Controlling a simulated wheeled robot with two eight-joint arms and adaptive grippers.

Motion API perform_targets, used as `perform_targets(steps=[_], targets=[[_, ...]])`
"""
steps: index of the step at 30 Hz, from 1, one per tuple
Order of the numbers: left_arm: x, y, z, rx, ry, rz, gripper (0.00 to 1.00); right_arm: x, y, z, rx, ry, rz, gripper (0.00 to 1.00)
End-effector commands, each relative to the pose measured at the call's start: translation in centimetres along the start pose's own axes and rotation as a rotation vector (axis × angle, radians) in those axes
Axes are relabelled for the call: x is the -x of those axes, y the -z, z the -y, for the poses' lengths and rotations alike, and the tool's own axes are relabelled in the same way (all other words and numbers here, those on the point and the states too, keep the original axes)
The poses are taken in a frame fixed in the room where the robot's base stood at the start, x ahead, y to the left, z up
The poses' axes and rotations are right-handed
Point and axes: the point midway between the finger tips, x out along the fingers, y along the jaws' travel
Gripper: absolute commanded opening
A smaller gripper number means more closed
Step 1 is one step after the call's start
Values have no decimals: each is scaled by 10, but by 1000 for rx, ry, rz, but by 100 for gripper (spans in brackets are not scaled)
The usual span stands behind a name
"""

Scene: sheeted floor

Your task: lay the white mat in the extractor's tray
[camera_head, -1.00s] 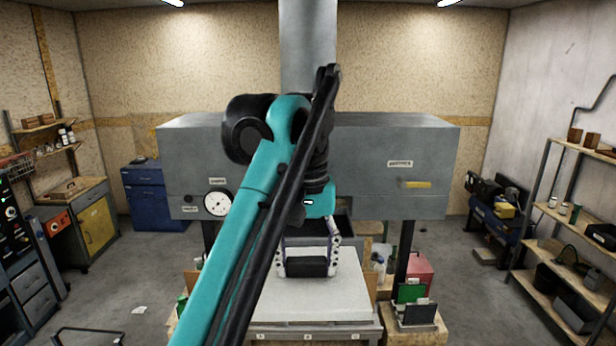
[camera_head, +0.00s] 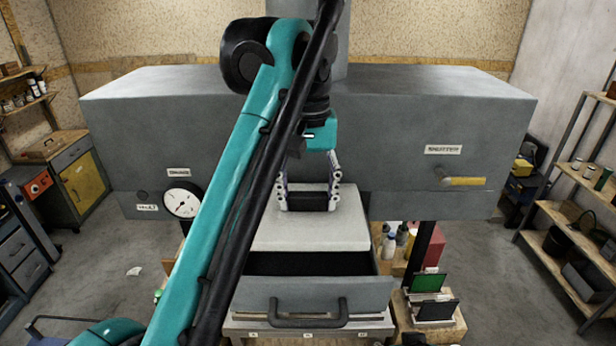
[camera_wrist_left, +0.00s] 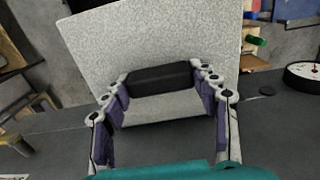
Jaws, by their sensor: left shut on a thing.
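The white mat (camera_head: 318,232) is a pale, speckled slab with a black block on it. My left gripper (camera_head: 308,202) is shut on the mat by this block, one finger at each side. The extractor (camera_head: 410,125) is the wide grey hood with a gauge and a yellow handle. Its tray (camera_head: 375,290) is drawn out, grey-fronted and dark inside. The mat hangs over the tray's back part; I cannot tell whether it touches. The mat (camera_wrist_left: 150,35) fills the upper middle of the left wrist view. My right gripper is out of view.
Green and black panels (camera_head: 430,295) stand on a wooden stand right of the tray, near bottles (camera_head: 392,243). A black post (camera_head: 422,248) stands there too. A labelled bench edge (camera_head: 308,333) lies below the tray front. Shelves (camera_head: 575,200) line the right wall.

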Motion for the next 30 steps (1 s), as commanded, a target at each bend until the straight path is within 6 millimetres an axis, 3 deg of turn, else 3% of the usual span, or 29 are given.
perform_targets(steps=[14,30], targets=[[-4,-1,0,0,0,1,27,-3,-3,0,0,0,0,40],[-59,-1,0,0,0,1,27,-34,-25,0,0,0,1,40]])
